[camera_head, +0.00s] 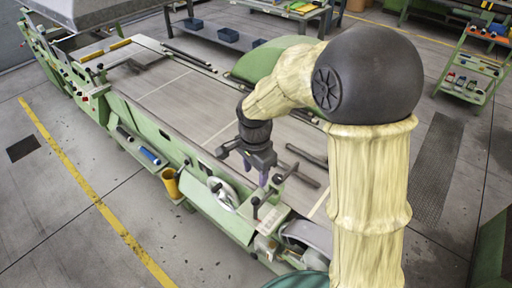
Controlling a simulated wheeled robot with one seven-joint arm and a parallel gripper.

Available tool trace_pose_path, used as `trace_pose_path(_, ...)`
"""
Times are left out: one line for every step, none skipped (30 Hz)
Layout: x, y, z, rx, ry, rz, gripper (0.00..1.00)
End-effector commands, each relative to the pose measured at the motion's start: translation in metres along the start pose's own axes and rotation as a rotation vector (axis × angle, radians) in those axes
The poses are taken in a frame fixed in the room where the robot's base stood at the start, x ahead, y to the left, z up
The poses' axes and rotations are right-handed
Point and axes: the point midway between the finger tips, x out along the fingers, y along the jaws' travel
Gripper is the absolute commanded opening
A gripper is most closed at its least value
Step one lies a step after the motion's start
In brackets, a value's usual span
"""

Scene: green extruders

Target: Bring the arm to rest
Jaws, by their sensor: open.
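My arm rises from the lower right in a cream, wrinkled cover with a dark rounded elbow. It bends left and down to my gripper (254,172), which points downward with its fingers apart. Nothing shows held between the fingers. The gripper appears in front of the near end of the long green machine (150,122); I cannot tell how high above it the fingers are. A small purple part shows by the fingers, and I cannot tell what it belongs to.
A handwheel (222,192) and a yellow cup (171,182) are at the machine's near side. A green tool cart (470,75) stands at the upper right. Bare concrete floor with a yellow line (95,200) lies to the left. A dark mat (437,165) lies right of my arm.

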Motion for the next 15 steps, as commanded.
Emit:
trace_pose_path(0.000, 0.000, 0.000, 0.000, 0.000, 0.000, 0.49)
trace_pose_path(0.000, 0.000, 0.000, 0.000, 0.000, 0.000, 0.49)
trace_pose_path(0.000, 0.000, 0.000, 0.000, 0.000, 0.000, 0.49)
trace_pose_path(0.000, 0.000, 0.000, 0.000, 0.000, 0.000, 0.49)
trace_pose_path(0.000, 0.001, 0.000, -0.002, 0.000, 0.000, 0.49)
trace_pose_path(0.000, 0.002, -0.001, -0.006, 0.001, -0.002, 0.49)
trace_pose_path(0.000, 0.003, -0.003, -0.013, 0.002, -0.003, 0.49)
trace_pose_path(0.000, 0.005, -0.004, -0.024, 0.004, -0.006, 0.49)
trace_pose_path(0.000, 0.010, -0.007, -0.043, 0.006, -0.011, 0.49)
trace_pose_path(0.000, 0.014, -0.010, -0.061, 0.009, -0.015, 0.49)
trace_pose_path(-0.001, 0.018, -0.013, -0.085, 0.012, -0.021, 0.49)
trace_pose_path(-0.001, 0.026, -0.018, -0.122, 0.018, -0.029, 0.49)
trace_pose_path(-0.001, 0.032, -0.022, -0.153, 0.023, -0.035, 0.49)
trace_pose_path(-0.002, 0.039, -0.026, -0.186, 0.029, -0.042, 0.49)
trace_pose_path(-0.001, 0.049, -0.032, -0.232, 0.037, -0.051, 0.49)
